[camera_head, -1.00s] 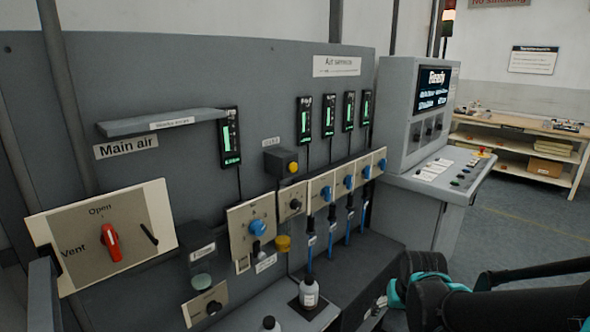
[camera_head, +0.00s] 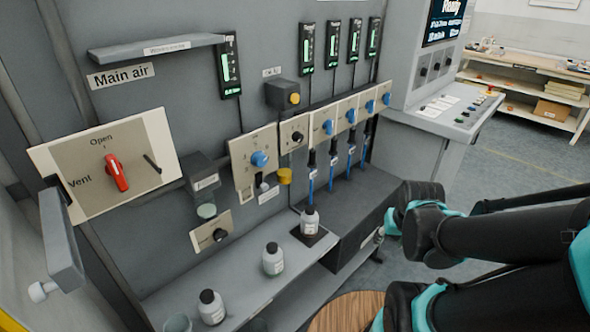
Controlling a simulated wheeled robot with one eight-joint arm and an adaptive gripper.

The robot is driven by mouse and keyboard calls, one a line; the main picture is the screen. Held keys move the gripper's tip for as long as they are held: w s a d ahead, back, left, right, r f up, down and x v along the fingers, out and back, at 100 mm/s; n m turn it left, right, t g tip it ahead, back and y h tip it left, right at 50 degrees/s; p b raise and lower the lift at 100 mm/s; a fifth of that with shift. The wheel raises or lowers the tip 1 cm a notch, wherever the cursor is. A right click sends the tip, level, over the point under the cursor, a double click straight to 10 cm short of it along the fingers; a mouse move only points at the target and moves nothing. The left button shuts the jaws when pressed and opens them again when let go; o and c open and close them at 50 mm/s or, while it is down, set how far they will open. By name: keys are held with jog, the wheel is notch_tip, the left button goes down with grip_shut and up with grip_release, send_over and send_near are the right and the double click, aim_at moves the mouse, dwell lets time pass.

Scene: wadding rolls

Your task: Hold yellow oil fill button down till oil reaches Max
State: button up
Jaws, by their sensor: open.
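A yellow button (camera_head: 294,98) is on the front of a small dark box (camera_head: 281,94) on the grey panel, under a small label too blurred to read. Below it is a knob plate (camera_head: 293,134), and lower still a yellow cap-like part (camera_head: 284,176). I cannot make out an oil level or a Max mark. A clear bowl (camera_head: 205,211) hangs under a dark unit at the left. My arm reaches in from the right, apart from the panel; its gripper is not in view.
A red-handled Open/Vent valve (camera_head: 117,172) is at the left, under a shelf (camera_head: 157,46). Several white bottles, one here (camera_head: 273,258), stand on the lower ledge (camera_head: 245,283). A round wooden top (camera_head: 350,312) is at the bottom. A control console (camera_head: 440,110) stands right.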

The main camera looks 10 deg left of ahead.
grip_shut()
dwell(1.3)
